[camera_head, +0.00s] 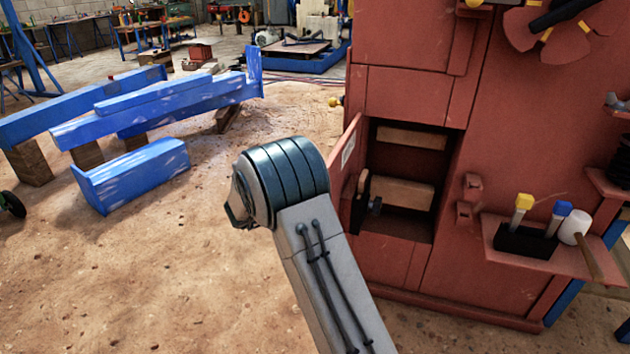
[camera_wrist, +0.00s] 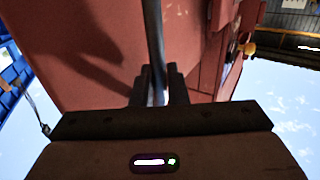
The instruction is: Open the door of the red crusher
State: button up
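The red crusher (camera_head: 400,85) stands at the right in the head view. Its door (camera_head: 342,168) is swung outward on the left side of a square opening (camera_head: 408,165) and shows nearly edge-on, with a pale label on it. My arm covers the door's lower part, and my gripper is hidden in the head view. In the wrist view, my gripper (camera_wrist: 158,88) has its two dark fingers close together on either side of a grey bar (camera_wrist: 154,35). The bar runs along a red panel (camera_wrist: 90,50). The bar's far end is out of view.
A red shelf (camera_head: 520,250) with a black holder and a white-headed mallet (camera_head: 575,227) juts out right of the opening. Blue beams (camera_head: 160,105) on wooden blocks lie at the left. The dirt floor (camera_head: 110,285) at the front left is clear.

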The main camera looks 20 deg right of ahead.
jog(key=shift+o, duration=1.2)
jog(key=shift+d+r, duration=0.1)
jog(key=shift+d, duration=0.1)
jog(key=shift+a, duration=0.1)
jog(key=p+v, duration=0.2)
jog(key=v, duration=1.1)
jog(key=shift+a, duration=0.4)
jog(key=shift+s, duration=0.1)
